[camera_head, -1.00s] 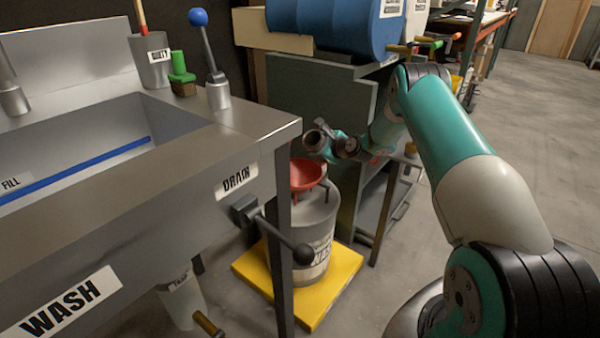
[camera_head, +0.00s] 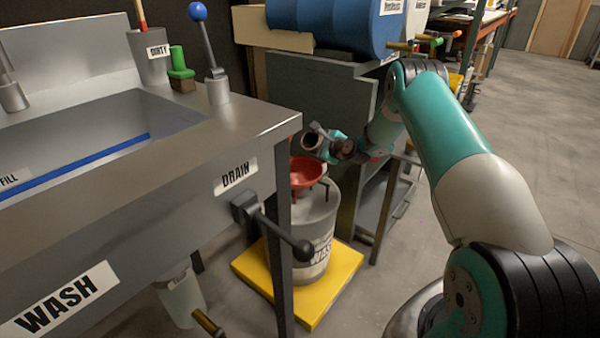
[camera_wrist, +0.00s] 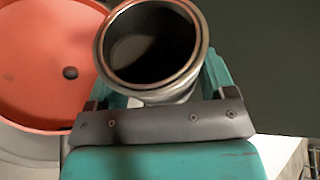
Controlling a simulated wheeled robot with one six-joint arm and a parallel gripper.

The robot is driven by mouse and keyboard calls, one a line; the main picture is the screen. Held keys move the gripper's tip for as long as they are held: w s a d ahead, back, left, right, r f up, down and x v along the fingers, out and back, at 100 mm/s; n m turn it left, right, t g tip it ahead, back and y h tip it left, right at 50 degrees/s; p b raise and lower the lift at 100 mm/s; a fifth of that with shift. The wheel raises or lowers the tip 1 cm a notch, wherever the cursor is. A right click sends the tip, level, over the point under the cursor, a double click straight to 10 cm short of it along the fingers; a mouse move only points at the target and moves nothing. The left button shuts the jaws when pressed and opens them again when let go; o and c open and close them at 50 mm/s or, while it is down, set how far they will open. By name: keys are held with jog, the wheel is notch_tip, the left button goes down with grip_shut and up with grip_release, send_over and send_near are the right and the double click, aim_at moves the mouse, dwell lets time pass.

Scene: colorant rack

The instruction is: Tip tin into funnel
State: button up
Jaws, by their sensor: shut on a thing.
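The tin (camera_wrist: 152,50) is an open metal can with a dark inside and a pale patch within. My gripper (camera_head: 322,141) is shut on it; the jaws show at both sides of the tin in the wrist view. In the head view the small tin (camera_head: 310,141) is tilted, its mouth facing the camera and the sink side, just above the funnel. The red funnel (camera_head: 305,177) sits on top of a grey waste drum. In the wrist view the funnel (camera_wrist: 45,70), with its dark centre hole, lies left of the tin. I see no liquid stream.
The grey drum (camera_head: 314,225) stands on a yellow platform (camera_head: 335,290). A metal wash sink (camera_head: 150,190) with a black-knobbed drain lever (camera_head: 301,252) is close on the left. A grey cabinet (camera_head: 320,85) with a blue barrel (camera_head: 335,22) stands behind. Floor at right is open.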

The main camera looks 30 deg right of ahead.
jog(key=shift+r+n+h+b, duration=0.3)
jog(key=shift+r+n+b, duration=0.05)
jog(key=shift+n, duration=0.35)
dwell(0.6)
jog(key=shift+f+n+t+h+b, duration=0.4)
jog(key=shift+n+t+b, duration=0.15)
jog(key=shift+b, duration=0.35)
jog(key=shift+a+r+n+h+b, duration=0.15)
jog(key=shift+r+n+h+b, duration=0.15)
jog(key=shift+r+n+b, duration=0.35)
dwell(1.3)
jog(key=shift+s+a+f+n+t+h+b, duration=0.2)
jog(key=shift+a+f+n+t+h+b, duration=0.15)
jog(key=shift+a+f+n+b, duration=0.3)
dwell(1.3)
jog(key=shift+a+r+n+t+b, duration=0.3)
jog(key=shift+r+n+t+b, duration=0.15)
jog(key=shift+n, duration=0.3)
dwell(1.2)
